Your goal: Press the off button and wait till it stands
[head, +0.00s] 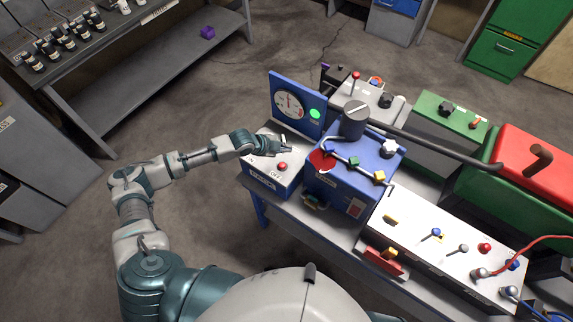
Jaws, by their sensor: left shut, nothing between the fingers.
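The off button is a small red button (283,166) on the pale sloped top of a blue control box (262,182) at the left end of the bench. Lettering beside it looks like "OFF". A blue panel with a round white gauge (289,105) stands upright behind the box, with a lit green lamp (315,113). My left gripper (280,146) is shut and empty. Its tip appears over the box top, just behind the red button in the picture; whether it touches anything there I cannot tell. My right gripper is not in view.
A blue machine (352,180) with a grey cap and levers stands right of the box. A white panel (440,245) with knobs and cables lies farther right, near a red and green unit (520,178). A shelf (150,70) stands upper left. The floor at left is clear.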

